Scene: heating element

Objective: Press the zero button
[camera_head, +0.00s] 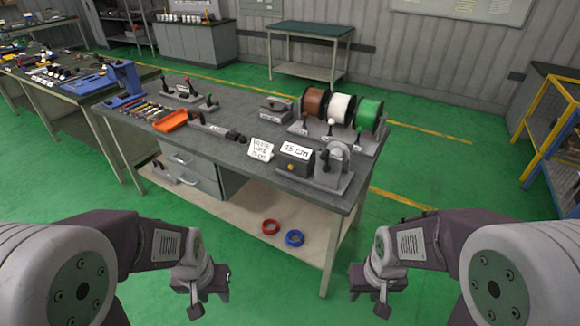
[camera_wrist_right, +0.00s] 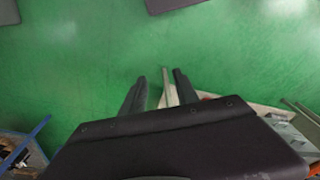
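A small dark box with a white label reading "75 cm" (camera_head: 295,151) stands on the near right part of the grey workbench. A yellow button (camera_head: 291,167) shows on its front; no marking on it is readable. My left gripper (camera_head: 208,290) is open and empty, low in front of the bench and to the left of the button. My right gripper (camera_head: 370,297) is open and empty, low and to the right of the button. Its two spread fingers also show in the right wrist view (camera_wrist_right: 160,78). Both grippers are well apart from the box.
A grey device with a round head (camera_head: 333,165) stands right beside the box. A handwritten sign (camera_head: 261,150) is to its left. Brown, white and green spools (camera_head: 341,107) stand behind. Red and blue rings (camera_head: 294,238) lie on the lower shelf. Green floor is free around the bench.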

